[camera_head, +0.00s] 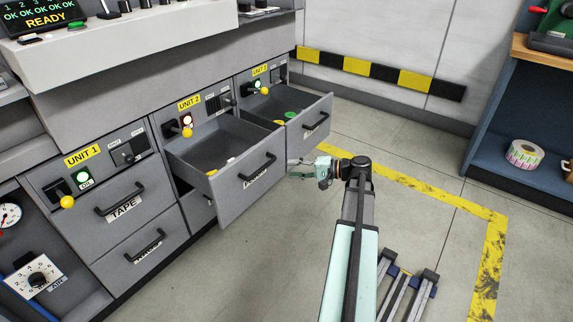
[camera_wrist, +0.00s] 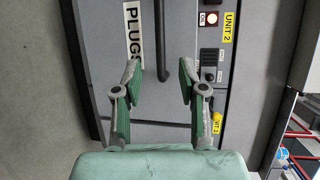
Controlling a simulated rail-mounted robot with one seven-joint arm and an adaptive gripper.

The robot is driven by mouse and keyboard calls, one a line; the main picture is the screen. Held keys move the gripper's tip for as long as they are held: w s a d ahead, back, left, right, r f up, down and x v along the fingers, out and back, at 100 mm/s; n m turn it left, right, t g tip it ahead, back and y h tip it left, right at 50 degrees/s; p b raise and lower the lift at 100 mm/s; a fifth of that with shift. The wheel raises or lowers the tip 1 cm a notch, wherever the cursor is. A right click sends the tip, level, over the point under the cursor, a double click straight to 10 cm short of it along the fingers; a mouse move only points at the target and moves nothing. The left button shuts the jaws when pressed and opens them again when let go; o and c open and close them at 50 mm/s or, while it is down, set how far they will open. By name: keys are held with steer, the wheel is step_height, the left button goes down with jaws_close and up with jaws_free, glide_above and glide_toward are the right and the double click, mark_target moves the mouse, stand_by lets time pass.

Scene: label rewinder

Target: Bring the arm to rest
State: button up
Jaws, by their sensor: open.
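My gripper (camera_head: 297,169) is empty and stands just outside the pulled-out Unit 2 drawer (camera_head: 222,180), to the right of its front in the head view. In the wrist view my gripper (camera_wrist: 158,70) has its two green-padded fingers spread apart. A grey drawer front lettered PLUGS (camera_wrist: 133,30) fills much of that view. Its dark handle (camera_wrist: 162,40) shows between the fingertips. I see no finger touching it, but the exact gap is hard to tell. My arm reaches up from the bottom of the head view.
The Unit 3 drawer (camera_head: 308,124) is also pulled out, with green items inside. The Unit 1 drawer marked TAPE (camera_head: 120,197) is closed. A blue shelf (camera_head: 540,110) with a label roll (camera_head: 524,154) stands at right. Open floor (camera_head: 410,165) lies between.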

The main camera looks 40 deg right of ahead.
steer(key=s+a+f+n+g+h, duration=0.2)
steer(key=s+a+f+g+h, duration=0.1)
steer(key=s+a+f+g, duration=0.7)
steer(key=s+a+f+n+g+h, duration=0.1)
steer(key=s+a+f+g+h, duration=0.1)
steer(key=s+a+f+g, duration=0.55)
steer(key=s+a+f+n+g+h+p, duration=0.1)
steer(key=s+a+f+n+g+h, duration=0.4)
steer(key=s+a+h, duration=0.35)
steer(key=s+a+r+n+t+y+p, duration=0.3)
steer(key=s+a+r+p, duration=0.5)
steer(key=p, duration=2)
steer(key=s+a, duration=0.2)
steer(key=shift+s+r+y+p, duration=0.15)
steer(key=shift+s+y+p, duration=0.2)
